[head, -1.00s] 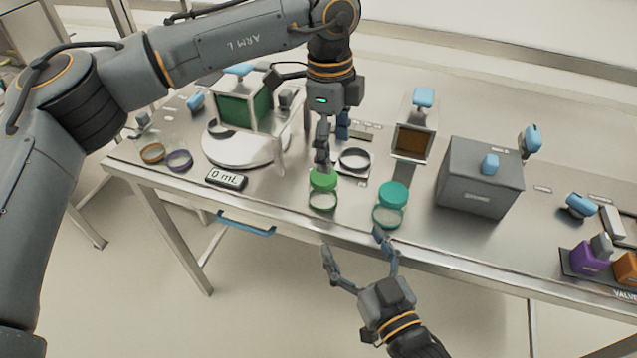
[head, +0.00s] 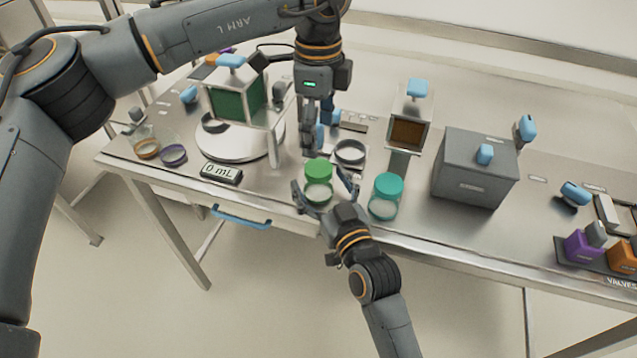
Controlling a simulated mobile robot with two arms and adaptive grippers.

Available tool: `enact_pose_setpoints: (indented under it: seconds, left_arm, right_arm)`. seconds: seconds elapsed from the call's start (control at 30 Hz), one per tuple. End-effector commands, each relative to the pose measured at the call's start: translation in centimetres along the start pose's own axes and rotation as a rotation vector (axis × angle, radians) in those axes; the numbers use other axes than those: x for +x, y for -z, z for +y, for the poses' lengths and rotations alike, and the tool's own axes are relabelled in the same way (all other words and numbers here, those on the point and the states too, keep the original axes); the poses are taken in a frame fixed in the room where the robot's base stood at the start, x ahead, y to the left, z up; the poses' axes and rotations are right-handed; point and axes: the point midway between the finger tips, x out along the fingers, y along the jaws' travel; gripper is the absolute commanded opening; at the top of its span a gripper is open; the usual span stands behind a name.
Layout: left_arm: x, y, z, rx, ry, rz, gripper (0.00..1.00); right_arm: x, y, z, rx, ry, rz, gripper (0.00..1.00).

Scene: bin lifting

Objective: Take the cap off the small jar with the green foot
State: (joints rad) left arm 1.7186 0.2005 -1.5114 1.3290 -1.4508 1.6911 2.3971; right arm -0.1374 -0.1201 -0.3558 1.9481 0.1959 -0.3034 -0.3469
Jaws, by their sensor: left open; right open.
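The small jar with the green foot (head: 318,192) stands near the table's front edge. Its green cap (head: 318,169) is on top. My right gripper (head: 325,186) is open, with one finger on each side of the jar's lower body. Whether the fingers touch the glass cannot be told. My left gripper (head: 312,143) is open and points down just above and behind the green cap, apart from it.
A teal-capped jar (head: 387,186) stands close on the right. A dark ring (head: 350,152) on a plate lies behind. A grey box (head: 474,170) is farther right. A 0 mL display (head: 221,173) and a round white turntable (head: 240,149) are left.

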Motion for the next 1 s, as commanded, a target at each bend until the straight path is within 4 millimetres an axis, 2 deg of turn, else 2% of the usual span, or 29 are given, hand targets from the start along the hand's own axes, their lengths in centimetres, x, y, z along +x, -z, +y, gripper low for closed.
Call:
enact_pose_setpoints:
  seconds: [0.37, 0.77, 0.83, 1.0]
  left_arm:
    - [0.01, 0.02, 0.01, 0.001, 0.0, 0.0, 0.75]
    - [0.01, 0.02, 0.0, 0.0, 0.0, 0.0, 0.75]
    - [0.02, 0.02, 0.01, 0.001, 0.0, 0.001, 0.81]
    - [0.77, 0.99, 0.21, 0.087, 0.002, 0.054, 0.81]
  right_arm:
    - [0.62, 0.0, 0.0, 0.0, 0.0, -0.001, 0.81]
    - [0.59, -0.01, -0.01, 0.0, 0.0, -0.001, 0.02]
    - [0.58, -0.01, -0.01, 0.0, 0.0, -0.001, 0.0]
    - [0.58, -0.03, 0.0, 0.0, 0.0, -0.001, 0.0]
